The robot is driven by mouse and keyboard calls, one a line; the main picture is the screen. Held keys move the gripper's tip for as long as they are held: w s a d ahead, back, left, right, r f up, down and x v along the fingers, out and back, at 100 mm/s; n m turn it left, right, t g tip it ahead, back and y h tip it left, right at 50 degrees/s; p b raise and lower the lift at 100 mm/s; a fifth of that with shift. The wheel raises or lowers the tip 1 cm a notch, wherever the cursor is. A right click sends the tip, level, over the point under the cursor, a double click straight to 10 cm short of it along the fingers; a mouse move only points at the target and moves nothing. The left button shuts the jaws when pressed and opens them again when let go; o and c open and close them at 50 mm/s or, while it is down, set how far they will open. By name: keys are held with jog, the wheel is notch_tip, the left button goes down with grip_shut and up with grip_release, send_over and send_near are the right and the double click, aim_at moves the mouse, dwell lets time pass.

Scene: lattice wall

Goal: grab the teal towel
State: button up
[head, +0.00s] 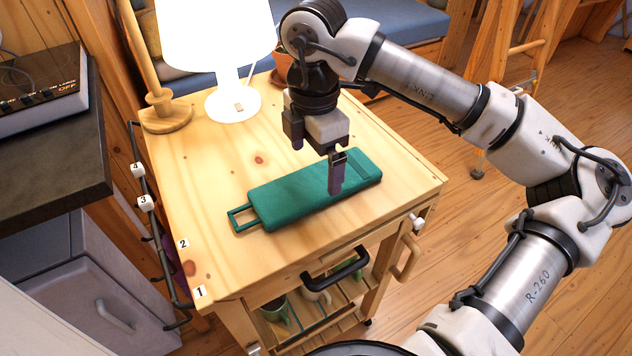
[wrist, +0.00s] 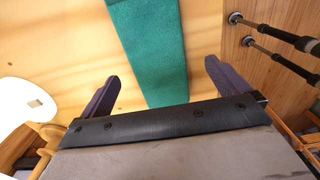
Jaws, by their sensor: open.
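The teal towel (head: 290,198) lies flat and folded in a long strip on the wooden cart top, with a loop at its left end. In the wrist view the towel (wrist: 148,45) runs between my fingers, with bare wood on either side. My gripper (head: 316,168) is open and empty, pointing down over the towel's right half. The near finger hides a small part of the towel. The fingers appear to be above the towel, though the exact gap is hard to tell. The open gripper also shows in the wrist view (wrist: 160,72).
A white lamp (head: 232,104) stands on the cart top (head: 200,150) behind the towel, near a wooden stand (head: 166,115). A black handle (head: 335,268) juts from the cart's front. A dark counter (head: 50,165) is at left. The cart top around the towel is mostly clear.

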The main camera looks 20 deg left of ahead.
aim_at(316, 181)
jog(key=shift+w+f+p, duration=0.2)
jog(key=shift+f+p, duration=0.1)
jog(key=shift+f, duration=1.05)
jog(key=shift+w+f+p, duration=0.2)
jog(key=shift+f+p, duration=0.1)
jog(key=shift+f, duration=1.05)
jog(key=c, duration=0.9)
